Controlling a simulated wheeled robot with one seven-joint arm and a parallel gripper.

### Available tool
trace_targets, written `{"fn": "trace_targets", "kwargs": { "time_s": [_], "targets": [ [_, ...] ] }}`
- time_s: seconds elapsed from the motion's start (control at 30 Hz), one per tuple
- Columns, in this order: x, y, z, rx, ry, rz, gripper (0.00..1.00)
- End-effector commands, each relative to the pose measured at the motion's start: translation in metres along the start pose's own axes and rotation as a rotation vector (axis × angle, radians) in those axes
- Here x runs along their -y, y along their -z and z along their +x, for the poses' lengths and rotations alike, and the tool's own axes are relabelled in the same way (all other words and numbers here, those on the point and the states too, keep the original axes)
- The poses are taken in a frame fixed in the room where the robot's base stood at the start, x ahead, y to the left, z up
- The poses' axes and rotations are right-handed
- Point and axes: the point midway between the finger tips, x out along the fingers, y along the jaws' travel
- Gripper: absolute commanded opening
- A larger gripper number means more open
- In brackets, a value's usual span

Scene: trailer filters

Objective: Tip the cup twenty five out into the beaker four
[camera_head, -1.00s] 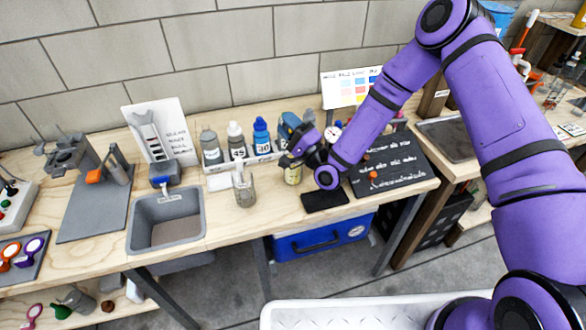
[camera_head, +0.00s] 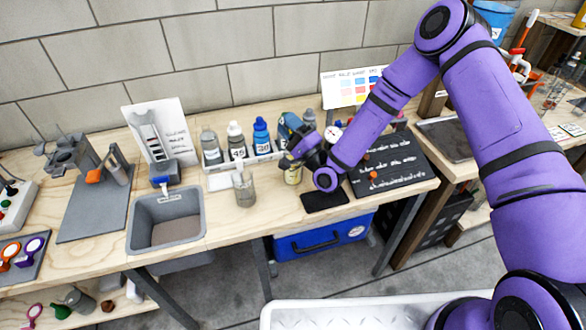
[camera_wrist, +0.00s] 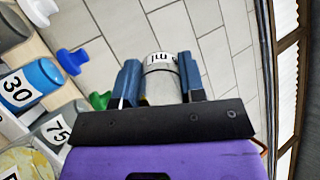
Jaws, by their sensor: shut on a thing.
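My gripper (camera_head: 290,158) is above the middle of the bench, right of and higher than the clear glass beaker (camera_head: 245,196). The beaker stands on the wood in front of the bottle rack; I cannot read a number on it. In the wrist view my gripper (camera_wrist: 159,84) has its blue fingers shut on both sides of a clear cup (camera_wrist: 160,62) with a white label marked in black. The label's number is not readable. In the head view the held cup is mostly hidden by the gripper, and its tilt and contents cannot be told.
A rack holds bottles, among them one marked 45 (camera_head: 236,143) and a blue one marked 30 (camera_head: 261,137). A yellowish jar (camera_head: 293,176) stands just below my gripper. A grey sink (camera_head: 137,243) lies left, a black mat (camera_head: 325,200) right.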

Motion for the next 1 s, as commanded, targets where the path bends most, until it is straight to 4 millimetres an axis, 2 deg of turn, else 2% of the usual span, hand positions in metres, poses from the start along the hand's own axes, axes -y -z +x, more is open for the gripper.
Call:
{"fn": "trace_targets", "kwargs": {
  "time_s": [1.0],
  "targets": [
    [0.0049, 0.0002, 0.0001, -0.001, 0.079, 0.000, 0.14]
  ]
}}
